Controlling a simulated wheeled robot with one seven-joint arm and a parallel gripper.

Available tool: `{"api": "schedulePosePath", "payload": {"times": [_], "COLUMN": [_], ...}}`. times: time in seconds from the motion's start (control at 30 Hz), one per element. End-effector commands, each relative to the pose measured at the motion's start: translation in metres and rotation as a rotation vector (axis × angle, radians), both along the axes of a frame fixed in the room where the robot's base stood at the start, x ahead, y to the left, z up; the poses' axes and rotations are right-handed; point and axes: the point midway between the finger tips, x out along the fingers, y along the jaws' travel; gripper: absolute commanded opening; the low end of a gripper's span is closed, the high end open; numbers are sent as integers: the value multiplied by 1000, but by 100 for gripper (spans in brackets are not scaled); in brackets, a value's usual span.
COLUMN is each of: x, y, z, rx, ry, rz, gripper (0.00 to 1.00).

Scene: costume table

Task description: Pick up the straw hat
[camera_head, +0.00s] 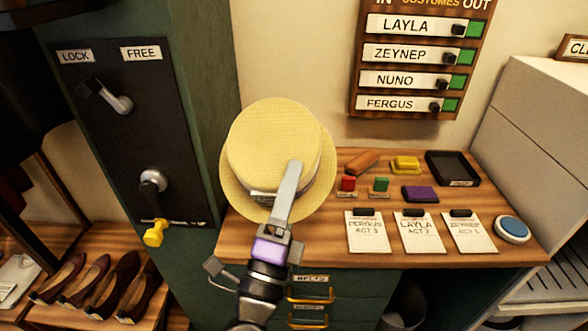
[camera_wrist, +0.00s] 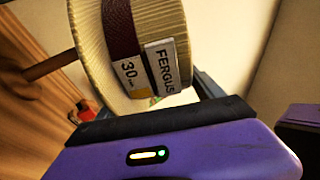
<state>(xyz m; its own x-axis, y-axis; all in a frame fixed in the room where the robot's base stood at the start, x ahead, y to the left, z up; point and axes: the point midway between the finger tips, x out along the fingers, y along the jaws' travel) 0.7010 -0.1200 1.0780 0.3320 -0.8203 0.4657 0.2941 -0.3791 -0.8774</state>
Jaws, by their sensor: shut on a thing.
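The straw hat (camera_head: 270,145) is pale yellow with a flat crown and a round brim. In the head view it is in front of the left part of the wooden table, crown toward the camera and tilted. My gripper (camera_head: 287,195) reaches up from below and is shut on the hat near its lower edge. In the wrist view the hat (camera_wrist: 170,20) fills the top, with a dark band and tags reading "30" and "FERGUS". The fingertips are partly hidden, and I cannot tell how far the hat is above the table.
A green cabinet with a lock panel (camera_head: 130,130) stands close at left. A name board (camera_head: 420,60) hangs behind.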

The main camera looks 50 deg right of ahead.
Motion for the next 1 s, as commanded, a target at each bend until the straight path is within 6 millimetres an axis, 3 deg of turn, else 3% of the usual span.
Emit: {"api": "schedulePosePath", "payload": {"times": [0.23,0.3,0.6,1.0], "x": [-50,-54,-71,-79], "y": [64,69,91,101], "z": [-2,8,19,20], "rx": [2,73,303,395], "ry": [-1,43,225,308], "rz": [6,4,3,-1], "gripper": [30,30,30,30]}}
